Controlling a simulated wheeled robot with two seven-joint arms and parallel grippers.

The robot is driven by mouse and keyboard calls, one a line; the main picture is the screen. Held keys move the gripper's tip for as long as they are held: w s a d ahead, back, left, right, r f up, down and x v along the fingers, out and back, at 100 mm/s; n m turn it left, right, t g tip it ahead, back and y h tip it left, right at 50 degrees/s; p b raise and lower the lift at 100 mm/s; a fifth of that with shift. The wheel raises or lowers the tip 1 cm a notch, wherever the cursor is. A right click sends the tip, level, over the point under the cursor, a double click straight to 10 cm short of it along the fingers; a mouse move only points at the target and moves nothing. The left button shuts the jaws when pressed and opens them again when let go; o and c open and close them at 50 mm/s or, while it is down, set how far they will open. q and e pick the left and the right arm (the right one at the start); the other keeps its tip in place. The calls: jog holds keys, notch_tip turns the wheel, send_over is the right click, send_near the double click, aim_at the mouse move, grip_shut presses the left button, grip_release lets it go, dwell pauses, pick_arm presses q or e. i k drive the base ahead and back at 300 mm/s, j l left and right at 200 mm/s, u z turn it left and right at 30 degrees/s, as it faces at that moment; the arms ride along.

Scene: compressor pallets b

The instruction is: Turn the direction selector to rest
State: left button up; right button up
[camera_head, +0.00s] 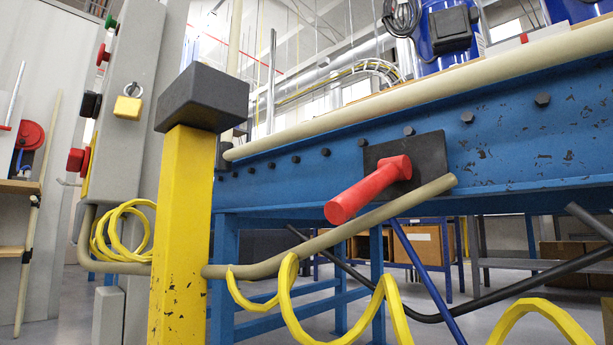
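A red lever handle (368,190) sits on a black plate (426,157) on the side of the blue beam (478,136). It appears to be the direction selector. No marking for the rest position can be made out. Neither of my grippers shows in the head view, and nothing touches the handle.
A yellow post (181,235) with a dark cap (203,97) stands left of the handle. A beige pipe (330,235) and a coiled yellow hose (392,308) pass below it. A grey cabinet (125,95) with red buttons stands left. Space before the handle looks open.

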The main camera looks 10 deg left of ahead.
aim_at(91, 102)
jog(key=u, duration=1.65)
